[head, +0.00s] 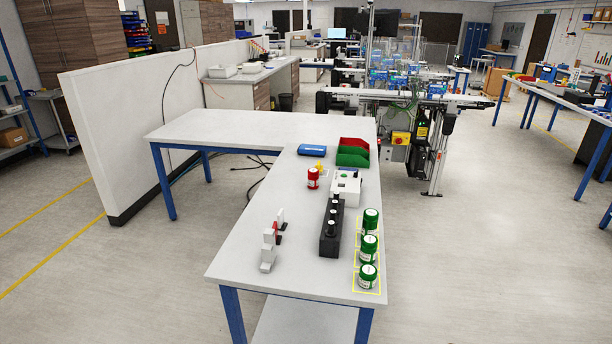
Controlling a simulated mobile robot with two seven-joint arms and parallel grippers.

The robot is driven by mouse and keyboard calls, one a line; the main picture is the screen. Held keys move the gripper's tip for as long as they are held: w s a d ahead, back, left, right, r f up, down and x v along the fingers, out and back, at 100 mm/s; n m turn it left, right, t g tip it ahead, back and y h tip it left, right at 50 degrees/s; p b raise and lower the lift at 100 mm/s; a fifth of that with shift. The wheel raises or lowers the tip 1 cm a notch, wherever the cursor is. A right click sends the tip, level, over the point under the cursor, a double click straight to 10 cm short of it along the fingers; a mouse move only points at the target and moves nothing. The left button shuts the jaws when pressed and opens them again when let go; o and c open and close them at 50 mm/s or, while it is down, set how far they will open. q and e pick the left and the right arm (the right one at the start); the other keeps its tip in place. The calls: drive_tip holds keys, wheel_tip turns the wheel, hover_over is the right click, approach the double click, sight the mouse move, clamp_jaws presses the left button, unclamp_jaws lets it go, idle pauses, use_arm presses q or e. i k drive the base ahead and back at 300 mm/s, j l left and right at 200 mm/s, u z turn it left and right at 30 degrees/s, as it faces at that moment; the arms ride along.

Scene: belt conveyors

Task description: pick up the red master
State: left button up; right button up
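Neither of my grippers shows in the head view, and nothing touches the red master.
A black block (331,230), white device (346,188), grey-white fixture (269,246), blue case (312,150) and red and green bins (353,152) also stand here. The table's left front is clear.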

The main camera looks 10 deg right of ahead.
sight(312, 173)
drive_tip(key=i+j+u, duration=0.25)
drive_tip(key=u, duration=0.2)
drive_tip(key=i+j+u, duration=0.3)
drive_tip(key=u, duration=0.15)
drive_tip(key=i+j+u, duration=0.25)
drive_tip(key=u, duration=0.2)
drive_tip(key=i+j+u, duration=0.2)
drive_tip(key=i, duration=0.5)
drive_tip(key=i+j+u, duration=0.25)
drive_tip(key=i, duration=0.45)
drive_tip(key=i+l+z, duration=0.15)
drive_tip(key=i+z, duration=0.15)
drive_tip(key=z, duration=0.15)
drive_tip(key=i+z, duration=0.35)
drive_tip(key=z, duration=0.15)
drive_tip(key=i+j+z, duration=0.1)
drive_tip(key=i+z, duration=0.2)
drive_tip(key=z, duration=0.15)
drive_tip(key=i+l+z, duration=0.1)
drive_tip(key=i+z, duration=1.05)
drive_tip(key=z, duration=0.15)
drive_tip(key=i+j+z, duration=0.15)
drive_tip(key=i+z, duration=0.2)
drive_tip(key=i+j+z, duration=0.2)
drive_tip(key=z, duration=0.15)
drive_tip(key=i+j+z, duration=0.3)
